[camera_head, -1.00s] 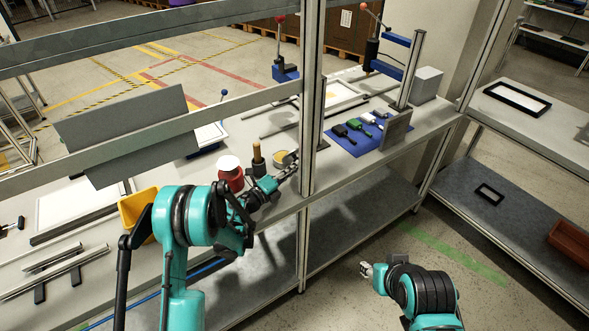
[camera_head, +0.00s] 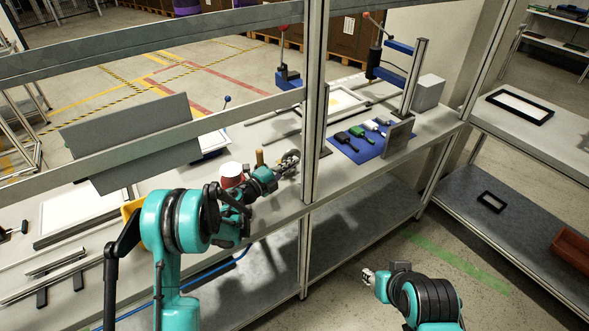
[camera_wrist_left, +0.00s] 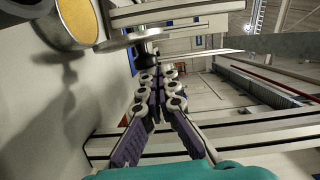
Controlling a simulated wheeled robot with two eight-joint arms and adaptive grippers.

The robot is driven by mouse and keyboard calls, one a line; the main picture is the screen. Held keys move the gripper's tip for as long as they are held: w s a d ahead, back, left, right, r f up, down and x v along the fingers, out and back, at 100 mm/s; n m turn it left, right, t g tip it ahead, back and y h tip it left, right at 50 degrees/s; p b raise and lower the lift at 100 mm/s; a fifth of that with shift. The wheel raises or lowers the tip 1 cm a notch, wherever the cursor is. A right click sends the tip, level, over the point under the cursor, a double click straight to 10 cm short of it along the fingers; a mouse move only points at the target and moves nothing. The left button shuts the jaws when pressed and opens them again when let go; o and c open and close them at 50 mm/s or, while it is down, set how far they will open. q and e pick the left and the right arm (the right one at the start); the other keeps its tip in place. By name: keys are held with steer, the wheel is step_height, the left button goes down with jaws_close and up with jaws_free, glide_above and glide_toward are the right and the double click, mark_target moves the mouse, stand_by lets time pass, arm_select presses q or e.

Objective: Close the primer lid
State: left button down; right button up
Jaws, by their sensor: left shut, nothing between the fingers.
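An open round tin with a tan inside (camera_wrist_left: 78,18) is at the upper left of the left wrist view. A thin grey disc (camera_wrist_left: 133,41), seen nearly edge-on beside the tin's rim, looks like its lid; whether they are joined is unclear. My left gripper (camera_wrist_left: 157,92) is shut and empty, its fingers pointing toward and below the disc; contact cannot be told. In the head view my left gripper (camera_head: 289,162) is over the bench by the rack post, and the tin is mostly hidden behind it. My right gripper (camera_head: 368,275) is low, away from the bench.
A red container with a white top (camera_head: 231,172) and a wooden-handled tool (camera_head: 260,157) stand close to my left arm. The upright metal post (camera_head: 315,110) is just right of the left gripper. A blue mat (camera_head: 358,146) with several tools lies beyond it.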

arm_select(q)
steer(key=shift+n, duration=0.8)
steer(key=shift+w+a+r+b, duration=0.1)
steer(key=shift+w+a+r, duration=0.1)
steer(key=shift+w+a, duration=0.45)
steer(key=shift+w+a+r+b, duration=0.15)
steer(key=shift+w+a, duration=0.25)
steer(key=shift+w, duration=0.4)
steer(key=shift+w+a+r+b, duration=0.1)
steer(key=shift+w+a+r, duration=0.1)
steer(key=shift+w+a, duration=0.45)
steer(key=shift+w, duration=0.15)
